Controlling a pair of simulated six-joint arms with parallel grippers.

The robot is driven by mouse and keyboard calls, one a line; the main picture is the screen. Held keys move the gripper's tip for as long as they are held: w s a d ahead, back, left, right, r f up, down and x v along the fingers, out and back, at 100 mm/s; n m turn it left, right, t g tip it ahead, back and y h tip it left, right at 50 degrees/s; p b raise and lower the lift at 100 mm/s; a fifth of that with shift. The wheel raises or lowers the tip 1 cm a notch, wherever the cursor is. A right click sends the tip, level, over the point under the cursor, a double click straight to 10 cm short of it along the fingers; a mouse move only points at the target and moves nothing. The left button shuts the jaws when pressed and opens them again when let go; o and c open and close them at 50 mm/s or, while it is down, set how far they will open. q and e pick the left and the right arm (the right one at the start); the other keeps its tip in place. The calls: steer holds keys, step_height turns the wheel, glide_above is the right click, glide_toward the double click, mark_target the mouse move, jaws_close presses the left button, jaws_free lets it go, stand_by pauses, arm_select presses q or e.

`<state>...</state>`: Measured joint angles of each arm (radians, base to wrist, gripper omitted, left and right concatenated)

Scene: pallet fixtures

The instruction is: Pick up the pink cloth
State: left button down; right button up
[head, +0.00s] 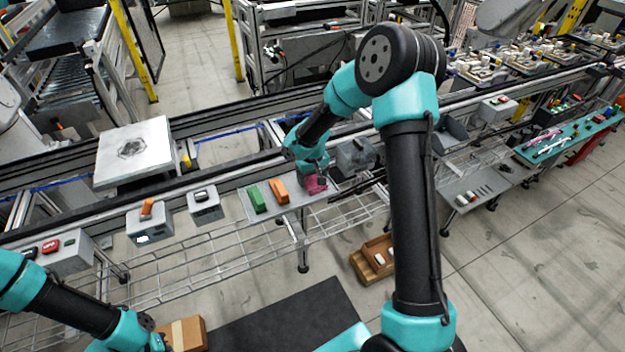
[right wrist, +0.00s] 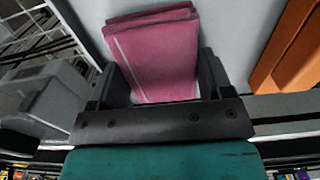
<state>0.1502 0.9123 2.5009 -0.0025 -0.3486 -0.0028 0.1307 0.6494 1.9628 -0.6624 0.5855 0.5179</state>
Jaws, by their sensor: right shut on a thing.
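The pink cloth (right wrist: 155,55) is folded in layers and lies between the two fingers of my right gripper (right wrist: 165,80) in the right wrist view. The fingers are shut on it from both sides. In the head view the cloth (head: 316,185) shows under my right gripper (head: 312,178), at the right end of a light grey plate. I cannot tell whether the cloth still touches the plate. My left arm comes in at the lower left of the head view, and its gripper fingers are not visible.
On the grey plate (head: 293,202) an orange block (head: 279,191) and a green block (head: 257,199) stand left of the cloth. Grey control boxes (head: 150,224) line the conveyor further left. A grey box (head: 355,155) is close on the right. A wire rack (head: 200,262) runs below.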

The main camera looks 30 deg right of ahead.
mark_target(312, 178)
steer(key=shift+r, duration=0.1)
steer(key=shift+r, duration=0.45)
step_height(312, 178, up, 3)
steer(key=shift+f, duration=0.15)
steer(key=s+a+r, duration=0.1)
steer(key=s+a, duration=0.7)
steer(key=s, duration=0.5)
steer(key=shift+s+a, duration=0.2)
steer(key=shift+s, duration=0.15)
steer(key=shift+r, duration=0.1)
